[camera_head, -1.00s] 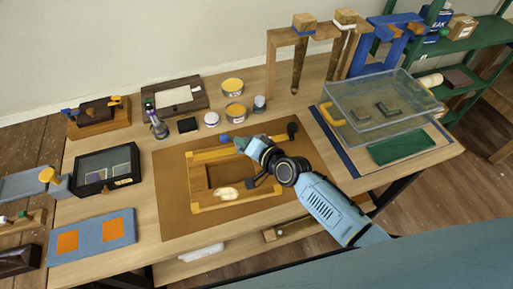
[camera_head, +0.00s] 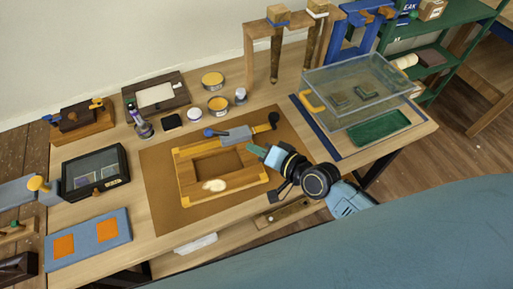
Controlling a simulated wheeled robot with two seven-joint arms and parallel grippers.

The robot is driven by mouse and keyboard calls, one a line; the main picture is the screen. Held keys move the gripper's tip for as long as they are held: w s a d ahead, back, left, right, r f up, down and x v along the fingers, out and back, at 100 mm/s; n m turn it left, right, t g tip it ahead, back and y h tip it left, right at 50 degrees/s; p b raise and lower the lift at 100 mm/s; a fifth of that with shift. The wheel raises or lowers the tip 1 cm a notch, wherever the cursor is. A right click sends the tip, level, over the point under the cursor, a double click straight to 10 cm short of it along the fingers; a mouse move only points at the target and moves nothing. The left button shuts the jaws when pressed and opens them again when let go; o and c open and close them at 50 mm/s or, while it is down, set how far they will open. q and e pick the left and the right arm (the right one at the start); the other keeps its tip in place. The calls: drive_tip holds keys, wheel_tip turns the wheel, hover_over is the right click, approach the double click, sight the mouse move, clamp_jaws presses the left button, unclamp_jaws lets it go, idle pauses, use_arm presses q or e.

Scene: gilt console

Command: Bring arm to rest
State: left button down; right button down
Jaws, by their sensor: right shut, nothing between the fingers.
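My right arm reaches in from the lower right. Its gripper (camera_head: 256,150) is shut and empty, just right of the wooden frame (camera_head: 185,185) on the brown mat (camera_head: 155,190). The fingertips point up-left, towards a grey block (camera_head: 237,134) on the frame's far rail. Whether the gripper is clear of the frame's right edge in height I cannot tell. A blue-ended handle (camera_head: 212,132) and a dark round knob (camera_head: 273,118) sit at either side of the grey block. A pale lump (camera_head: 214,185) lies on the frame's near rail. My left gripper is not in view.
A clear box (camera_head: 350,90) stands at the right above a green tray (camera_head: 380,128). Two brushes hang from a wooden stand (camera_head: 250,55) at the back. Tins and a bottle (camera_head: 141,125) stand behind the mat. A black case (camera_head: 95,170) is at the left. The mat's front is clear.

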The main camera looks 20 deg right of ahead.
idle(0.4)
drive_tip(key=s+d+r+n+g+h, duration=0.1)
drive_tip(key=s+d+n+g+h, duration=0.3)
drive_tip(key=s, duration=0.6)
drive_tip(key=s+d+n+g+h, duration=0.3)
drive_tip(key=s+d+n+g, duration=0.15)
drive_tip(key=s, duration=0.55)
wheel_tip(320, 180, down, 31)
drive_tip(key=s+g+b, duration=0.2)
drive_tip(key=b, duration=0.4)
drive_tip(key=s+d+f+b, duration=0.2)
drive_tip(key=s+f+b, duration=0.2)
drive_tip(key=s+f, duration=1.2)
wheel_tip(320, 180, down, 3)
drive_tip(key=shift+d+r+g, duration=0.1)
drive_tip(key=shift+d+g, duration=0.25)
drive_tip(key=shift+g, duration=0.1)
